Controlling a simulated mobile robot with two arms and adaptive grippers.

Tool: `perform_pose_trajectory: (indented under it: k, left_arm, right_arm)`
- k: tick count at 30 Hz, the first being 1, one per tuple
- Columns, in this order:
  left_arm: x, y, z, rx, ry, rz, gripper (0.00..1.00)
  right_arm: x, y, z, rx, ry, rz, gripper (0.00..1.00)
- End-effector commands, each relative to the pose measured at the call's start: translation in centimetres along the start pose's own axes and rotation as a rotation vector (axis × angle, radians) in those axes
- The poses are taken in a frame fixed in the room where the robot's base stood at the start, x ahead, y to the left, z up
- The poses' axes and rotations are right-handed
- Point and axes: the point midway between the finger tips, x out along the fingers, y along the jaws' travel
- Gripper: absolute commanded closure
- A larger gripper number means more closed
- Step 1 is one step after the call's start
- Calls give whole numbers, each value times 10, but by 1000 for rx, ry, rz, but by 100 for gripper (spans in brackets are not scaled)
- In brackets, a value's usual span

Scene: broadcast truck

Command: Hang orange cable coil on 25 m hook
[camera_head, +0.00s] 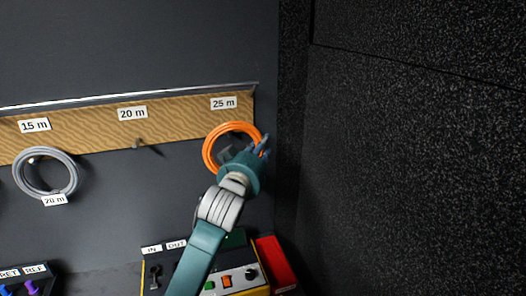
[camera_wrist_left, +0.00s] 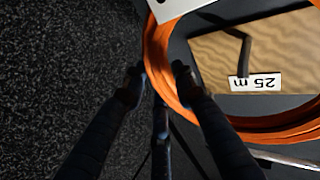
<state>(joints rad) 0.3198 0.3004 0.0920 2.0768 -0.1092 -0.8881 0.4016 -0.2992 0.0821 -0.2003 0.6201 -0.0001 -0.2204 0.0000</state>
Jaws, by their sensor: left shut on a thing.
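The orange cable coil (camera_head: 207,150) is upright in front of the board's right end, just below the 25 m label (camera_head: 223,103). My left gripper (camera_head: 262,146) is shut on the coil's right side. In the left wrist view the fingers (camera_wrist_left: 158,82) stand on both sides of the orange strands (camera_wrist_left: 158,55). A dark hook (camera_wrist_left: 244,55) and the upside-down 25 m label (camera_wrist_left: 256,83) show through the coil's opening. I cannot tell whether the hook's tip passes through the coil. A white tag (camera_wrist_left: 172,8) is on the coil. My right gripper is not in view.
A grey coil (camera_head: 74,180) tagged 20 m hangs under the 15 m label (camera_head: 34,125). The 20 m hook (camera_head: 138,144) is empty. A black speckled wall (camera_head: 400,150) stands close to the right. A yellow-edged control box (camera_head: 238,278) and a red bin (camera_head: 275,262) are below.

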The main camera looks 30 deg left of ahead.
Motion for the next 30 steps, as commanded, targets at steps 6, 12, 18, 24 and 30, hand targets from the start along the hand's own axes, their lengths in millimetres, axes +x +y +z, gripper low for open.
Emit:
perform_pose_trajectory:
  k: [6,12,18,24,30]
  left_arm:
    - [10,-8,-2,3,7,-1,100]
    - [20,-14,-2,3,8,-1,100]
    - [29,-20,-1,2,7,0,100]
    - [38,-27,-1,2,7,-1,100]
    - [48,-33,0,3,8,0,100]
  right_arm:
    - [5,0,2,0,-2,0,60]
    - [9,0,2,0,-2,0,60]
    - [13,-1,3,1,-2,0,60]
    - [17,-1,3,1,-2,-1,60]
    - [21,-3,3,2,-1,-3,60]
